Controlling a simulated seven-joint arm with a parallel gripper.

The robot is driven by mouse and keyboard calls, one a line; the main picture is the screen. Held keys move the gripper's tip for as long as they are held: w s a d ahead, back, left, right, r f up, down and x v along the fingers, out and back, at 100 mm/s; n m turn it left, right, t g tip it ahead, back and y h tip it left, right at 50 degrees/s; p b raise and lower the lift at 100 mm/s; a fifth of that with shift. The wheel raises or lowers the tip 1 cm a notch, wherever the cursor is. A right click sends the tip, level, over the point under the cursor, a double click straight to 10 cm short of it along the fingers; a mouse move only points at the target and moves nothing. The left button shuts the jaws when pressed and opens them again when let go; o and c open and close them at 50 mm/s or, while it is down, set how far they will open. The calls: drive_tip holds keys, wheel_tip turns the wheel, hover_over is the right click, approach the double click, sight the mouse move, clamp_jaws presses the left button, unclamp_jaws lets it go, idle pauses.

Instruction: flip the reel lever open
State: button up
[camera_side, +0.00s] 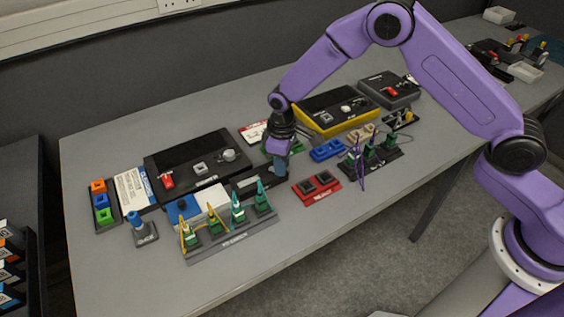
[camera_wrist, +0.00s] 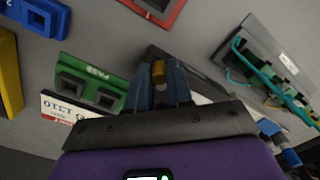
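My gripper (camera_side: 280,172) points down near the middle of the table, beside a low dark unit (camera_side: 243,184) that it partly covers. In the wrist view, the two blue fingers of my gripper (camera_wrist: 159,82) stand close together. A yellow-brown knob (camera_wrist: 159,70) sits between their tips and fills the gap; it appears to be the end of the reel lever. A dark flat body shows behind the fingers in the wrist view. The lever's arm and its angle are hidden by the fingers.
A rack with teal cone posts and cables (camera_side: 235,225) stands in front, close to the gripper. A red two-socket block (camera_side: 317,187) lies to the right, and a green block (camera_wrist: 90,85) is close by. A black panel (camera_side: 195,165) lies to the left.

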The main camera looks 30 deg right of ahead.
drive_tip(key=o, duration=0.3)
wheel_tip(320, 180, up, 18)
drive_tip(key=shift+f, duration=0.25)
idle(0.3)
idle(0.4)
drive_tip(key=s+d+n, duration=0.1)
drive_tip(key=s+d, duration=0.4)
drive_tip(key=s, duration=0.6)
drive_tip(key=s+d+r+n, duration=0.1)
drive_tip(key=s+d, duration=0.5)
drive_tip(key=s, duration=0.5)
drive_tip(key=s+d+r+n, duration=0.1)
drive_tip(key=s+d+n, duration=0.1)
drive_tip(key=s+d, duration=0.4)
drive_tip(key=s, duration=0.5)
drive_tip(key=shift+s+r, duration=0.2)
drive_tip(key=shift+s, duration=0.2)
